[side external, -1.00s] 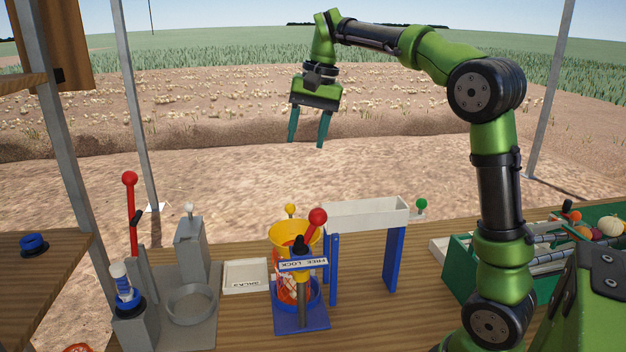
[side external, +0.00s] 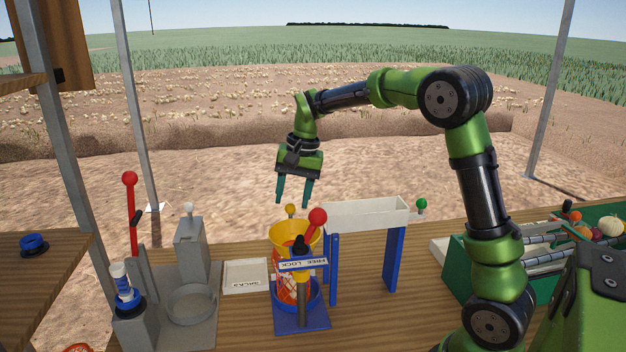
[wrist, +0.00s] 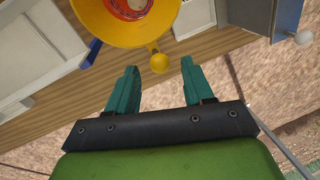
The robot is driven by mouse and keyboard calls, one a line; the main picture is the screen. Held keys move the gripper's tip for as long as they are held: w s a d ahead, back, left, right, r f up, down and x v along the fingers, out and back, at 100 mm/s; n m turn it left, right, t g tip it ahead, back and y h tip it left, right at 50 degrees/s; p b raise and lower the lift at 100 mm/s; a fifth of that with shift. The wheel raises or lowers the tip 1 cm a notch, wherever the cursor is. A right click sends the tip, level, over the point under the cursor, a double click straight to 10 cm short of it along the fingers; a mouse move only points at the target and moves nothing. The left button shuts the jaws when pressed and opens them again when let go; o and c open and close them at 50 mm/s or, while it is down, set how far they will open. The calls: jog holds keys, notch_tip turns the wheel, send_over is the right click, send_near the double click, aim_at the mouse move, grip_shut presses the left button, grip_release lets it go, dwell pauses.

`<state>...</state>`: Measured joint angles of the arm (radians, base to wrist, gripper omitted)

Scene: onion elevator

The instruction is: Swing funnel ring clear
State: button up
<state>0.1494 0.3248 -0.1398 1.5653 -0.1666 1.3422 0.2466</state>
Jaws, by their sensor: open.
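The yellow funnel ring (side external: 283,231) sits on top of a blue stand (side external: 301,318), above a red net bag holding onions (side external: 286,288). A small yellow ball knob (side external: 290,209) sticks out from the ring's far side. In the wrist view the funnel (wrist: 105,30) is at the top, and its yellow knob (wrist: 159,63) lies just beyond and between my fingertips. My gripper (side external: 293,204) is open and empty, pointing down above the knob; it also shows in the wrist view (wrist: 158,72). I cannot tell whether the fingers touch the knob.
A red-knobbed lever (side external: 317,217) with a "FREE LOCK" plate (side external: 303,264) stands in front of the funnel. A white trough (side external: 365,214) on blue posts is to the right. A white tray (side external: 246,276) and grey press (side external: 190,240) are to the left.

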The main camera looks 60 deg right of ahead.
jog(key=shift+w+a+f, duration=0.1)
jog(key=shift+w+f, duration=0.05)
jog(key=shift+f, duration=0.8)
grip_shut()
